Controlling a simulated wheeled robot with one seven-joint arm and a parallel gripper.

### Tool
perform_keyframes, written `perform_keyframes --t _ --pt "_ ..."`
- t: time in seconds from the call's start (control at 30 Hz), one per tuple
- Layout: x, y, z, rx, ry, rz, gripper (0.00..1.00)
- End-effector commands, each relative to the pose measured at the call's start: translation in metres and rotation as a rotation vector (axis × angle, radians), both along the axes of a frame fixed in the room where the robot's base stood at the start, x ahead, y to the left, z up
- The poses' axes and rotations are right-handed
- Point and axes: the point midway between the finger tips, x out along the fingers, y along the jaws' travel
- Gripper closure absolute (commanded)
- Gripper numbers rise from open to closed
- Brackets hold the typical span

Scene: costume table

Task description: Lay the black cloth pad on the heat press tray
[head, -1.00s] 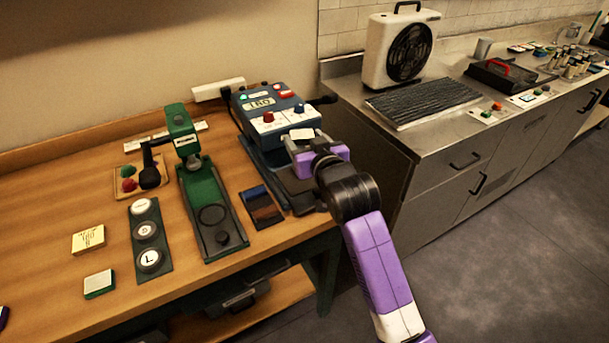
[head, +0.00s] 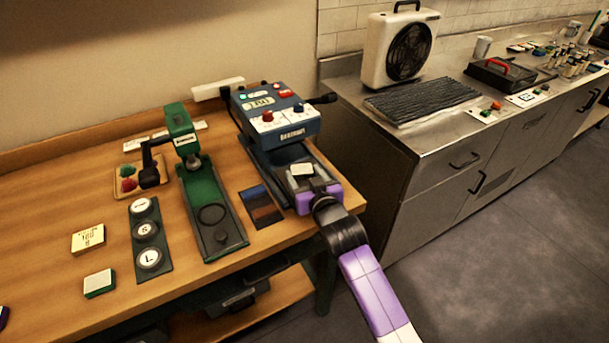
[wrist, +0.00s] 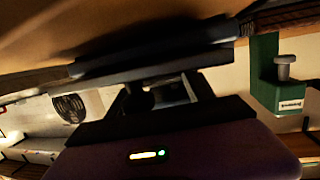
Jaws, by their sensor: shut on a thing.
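The heat press (head: 275,118) is the blue machine with a lit display and red knobs, at the back right of the wooden table. Its dark tray (head: 270,165) reaches forward from under it. My gripper (head: 302,176) is low over the tray's front end, shut on a dark flat thing that I take as the black cloth pad; its outline merges with the tray. In the wrist view a wide dark slab (wrist: 150,66) lies just beyond my fingers, close to the table side. Whether the pad touches the tray, I cannot tell. A small cream piece (head: 302,169) shows at my gripper.
A green press (head: 205,195) stands left of the tray, with a dark striped swatch (head: 261,206) between. Round weights on a strip (head: 148,236), a yellow block and a white-green block sit further left. A steel counter (head: 430,140) with a fan (head: 400,48) stands right.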

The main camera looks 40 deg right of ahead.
Motion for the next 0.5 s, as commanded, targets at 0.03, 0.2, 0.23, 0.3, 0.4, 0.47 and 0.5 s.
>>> perform_keyframes --t 0.03,0.2,0.23,0.3,0.4,0.47,0.5 --pt "0.0001 0.0000 0.0004 0.000 -0.001 0.000 0.80" --pt "0.0000 0.0000 -0.0038 0.000 0.000 0.000 0.80" --pt "0.0000 -0.0001 -0.0030 0.000 0.000 0.000 0.36" --pt "0.0000 -0.0001 -0.0025 0.000 0.000 0.000 0.22" --pt "0.0000 -0.0001 -0.0025 0.000 0.000 0.000 0.17" --pt "0.0000 -0.0001 -0.0025 0.000 0.000 0.000 0.17" --pt "0.0000 -0.0001 -0.0025 0.000 0.000 0.000 0.17"
